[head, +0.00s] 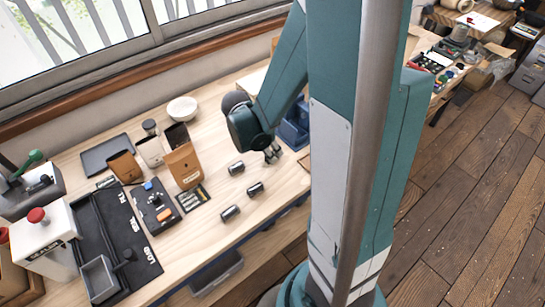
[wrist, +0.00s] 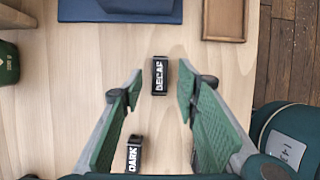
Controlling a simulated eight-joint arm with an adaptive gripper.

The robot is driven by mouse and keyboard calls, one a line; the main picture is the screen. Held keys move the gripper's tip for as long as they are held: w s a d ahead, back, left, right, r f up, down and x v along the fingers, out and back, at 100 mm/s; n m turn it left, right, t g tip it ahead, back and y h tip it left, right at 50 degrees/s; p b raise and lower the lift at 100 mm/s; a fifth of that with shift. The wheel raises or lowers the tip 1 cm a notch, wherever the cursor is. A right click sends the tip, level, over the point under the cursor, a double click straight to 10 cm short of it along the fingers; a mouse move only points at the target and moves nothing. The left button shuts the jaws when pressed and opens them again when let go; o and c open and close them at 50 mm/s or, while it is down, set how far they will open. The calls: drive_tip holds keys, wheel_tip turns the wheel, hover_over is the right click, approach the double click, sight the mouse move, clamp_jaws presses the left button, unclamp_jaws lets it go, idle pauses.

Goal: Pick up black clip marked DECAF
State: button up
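The black clip marked DECAF (wrist: 159,76) lies on the wooden table in the wrist view, its white lettering running lengthwise. It appears between the tips of my gripper (wrist: 160,82), whose two green fingers are spread wide with nothing held. How far below the tips the clip is, I cannot tell. A second black clip marked DARK (wrist: 134,154) lies nearer, by the left finger and partly cut off below. In the head view my gripper (head: 272,155) hangs over the table near several black clips, including one to its left (head: 236,168); their lettering is too small to read there.
A dark blue object (wrist: 120,8) and a brown tray (wrist: 224,22) lie at the top of the wrist view. In the head view, a brown paper bag (head: 184,167), a white bowl (head: 182,109) and a black mat (head: 115,240) stand left. The table between clips is clear.

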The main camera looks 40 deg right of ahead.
drive_tip(key=shift+x, duration=0.95)
drive_tip(key=shift+c, duration=0.4)
drive_tip(key=c, duration=0.7)
